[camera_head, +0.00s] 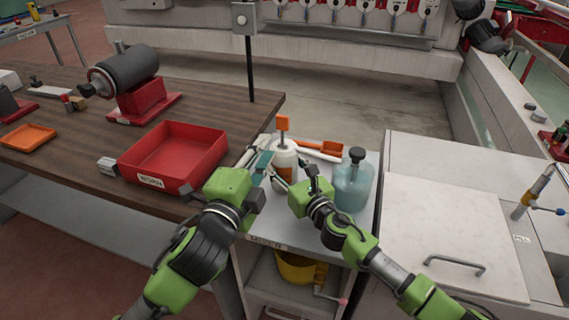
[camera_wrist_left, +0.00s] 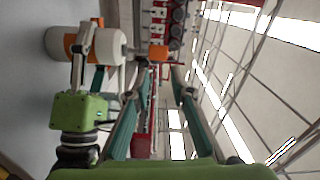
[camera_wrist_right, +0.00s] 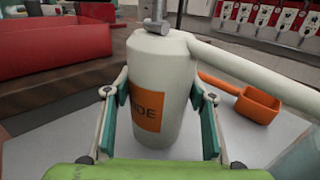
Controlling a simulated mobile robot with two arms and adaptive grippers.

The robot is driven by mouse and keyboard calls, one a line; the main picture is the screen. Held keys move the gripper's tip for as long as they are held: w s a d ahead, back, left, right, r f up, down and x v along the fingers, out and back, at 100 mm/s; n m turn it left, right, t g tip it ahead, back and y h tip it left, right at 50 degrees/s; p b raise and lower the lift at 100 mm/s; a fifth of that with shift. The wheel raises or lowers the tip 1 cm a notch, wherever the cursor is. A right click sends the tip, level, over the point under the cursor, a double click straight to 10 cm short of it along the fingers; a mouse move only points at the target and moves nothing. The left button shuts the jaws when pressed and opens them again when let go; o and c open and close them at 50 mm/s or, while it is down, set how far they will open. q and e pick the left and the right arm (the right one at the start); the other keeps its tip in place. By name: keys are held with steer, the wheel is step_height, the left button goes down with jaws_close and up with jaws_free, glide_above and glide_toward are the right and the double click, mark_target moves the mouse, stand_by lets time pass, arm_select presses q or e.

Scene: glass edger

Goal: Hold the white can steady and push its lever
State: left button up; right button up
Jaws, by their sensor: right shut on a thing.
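The white can (camera_head: 285,157) stands upright on a small grey cart top, with an orange label (camera_wrist_right: 147,108) and an orange lever (camera_head: 282,123) on top. My right gripper (camera_wrist_right: 157,118) has one finger on each side of the can's body and is shut on it. In the left wrist view the can (camera_wrist_left: 108,46) appears on its side, with the orange lever (camera_wrist_left: 158,52) beyond the fingers. My left gripper (camera_head: 260,158) is just left of the can, near its upper part. Its fingers are apart with nothing between them.
A red tray (camera_head: 175,155) sits on the wooden bench to the left. A white lid with a handle (camera_head: 455,240) is at the right.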

arm_select(q)
steer(key=shift+w, duration=0.2)
jaws_close()
step_height(320, 180, up, 6)
steer(key=n+g+y, duration=0.3)
steer(key=n+g, duration=0.2)
steer(key=n, duration=0.7)
glide_above(281, 130)
steer(key=w+a, duration=0.1)
steer(key=w, duration=0.1)
steer(key=s+n+g, duration=0.4)
steer(key=s+g, duration=0.2)
steer(key=g, duration=0.1)
steer(key=shift+y, duration=0.4)
step_height(281, 130, down, 6)
steer(key=shift+r, duration=0.1)
steer(key=shift+w, duration=0.2)
steer(key=shift+w+d, duration=0.15)
steer(key=shift+w, duration=0.15)
steer(key=shift+w+d, duration=0.2)
steer(key=shift+w, duration=0.65)
